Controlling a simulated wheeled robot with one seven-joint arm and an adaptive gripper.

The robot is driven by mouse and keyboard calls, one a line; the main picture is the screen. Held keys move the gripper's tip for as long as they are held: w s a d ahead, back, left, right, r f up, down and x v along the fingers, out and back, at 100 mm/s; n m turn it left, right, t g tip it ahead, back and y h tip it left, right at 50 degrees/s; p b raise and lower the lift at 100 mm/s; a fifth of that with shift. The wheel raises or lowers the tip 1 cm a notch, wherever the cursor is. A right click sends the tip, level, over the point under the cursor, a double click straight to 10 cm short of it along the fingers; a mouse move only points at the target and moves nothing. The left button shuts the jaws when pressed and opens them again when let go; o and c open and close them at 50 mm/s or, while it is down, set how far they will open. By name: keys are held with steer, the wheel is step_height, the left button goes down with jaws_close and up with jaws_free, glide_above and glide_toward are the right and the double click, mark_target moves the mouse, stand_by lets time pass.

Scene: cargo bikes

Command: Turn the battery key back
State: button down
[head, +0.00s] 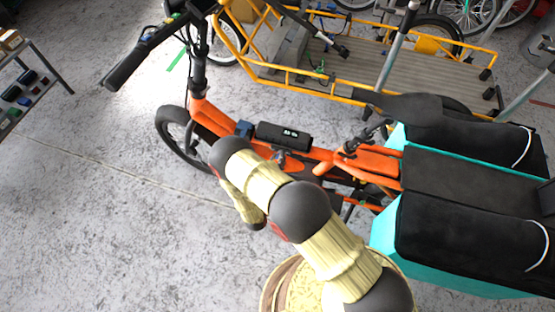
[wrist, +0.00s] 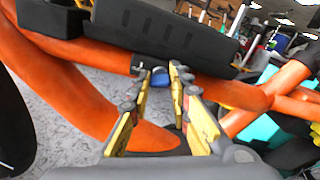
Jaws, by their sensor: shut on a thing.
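An orange cargo bike (head: 320,155) carries a black battery (head: 296,138) with a small lit display on its frame. The battery (wrist: 165,28) also shows large at the top of the wrist view, above the orange tube (wrist: 85,58). My gripper (wrist: 161,75) is just below the battery's lower edge, at the frame. Its fingertips are shut on a small blue piece, the battery key (wrist: 161,84), which shows between the fingers. The lock around the key is mostly hidden by the fingers. In the head view my arm covers part of the bike, and the key cannot be made out.
Black and teal panniers (head: 450,225) flank the bike's rear at the right. A yellow cargo bike (head: 400,80) with a wooden deck stands behind. A rack with small items (head: 22,88) is at the far left. The grey floor (head: 90,190) at the left is clear.

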steer(key=n, duration=1.3)
steer(key=shift+f+n+p, duration=0.1)
steer(key=shift+n+p, duration=0.25)
steer(key=shift+n, duration=0.05)
stand_by(0.4)
steer(key=c, duration=1.6)
jaws_free()
steer(key=shift+c, duration=0.2)
steer(key=shift+s+a, duration=0.1)
steer(key=v, duration=1.1)
steer(key=shift+s, duration=0.4)
